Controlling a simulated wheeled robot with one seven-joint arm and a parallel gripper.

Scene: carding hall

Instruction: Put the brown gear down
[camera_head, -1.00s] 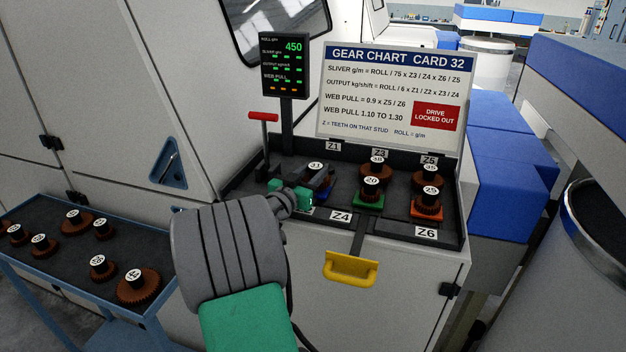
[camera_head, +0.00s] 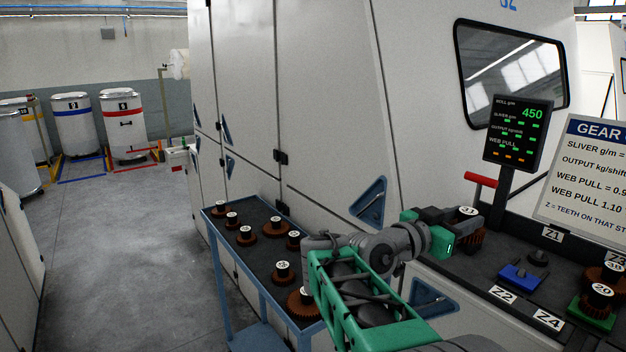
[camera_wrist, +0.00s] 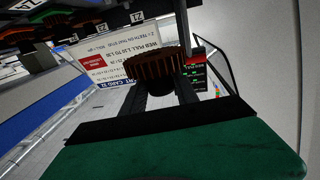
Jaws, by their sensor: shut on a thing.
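My gripper (camera_head: 456,222) is shut on a brown gear (camera_head: 472,240), whose black hub carries a white cap reading 31. The gear is held in the air above the left end of the dark gear bed (camera_head: 467,272). In the wrist view the brown gear (camera_wrist: 158,64) sits across the tips of the dark fingers, its teeth clear of anything beside it. On the bed, a blue block (camera_head: 520,279) behind the Z2 label bears no gear, and a bare dark stud (camera_head: 538,259) stands near the Z1 label.
A blue-framed cart (camera_head: 222,250) at left holds several brown gears, with bare dark surface between them. Brown gears, one marked 20 (camera_head: 598,300), stand at the bed's right. A red-handled lever (camera_head: 480,180), display (camera_head: 517,133) and gear chart (camera_head: 590,180) rise behind the bed.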

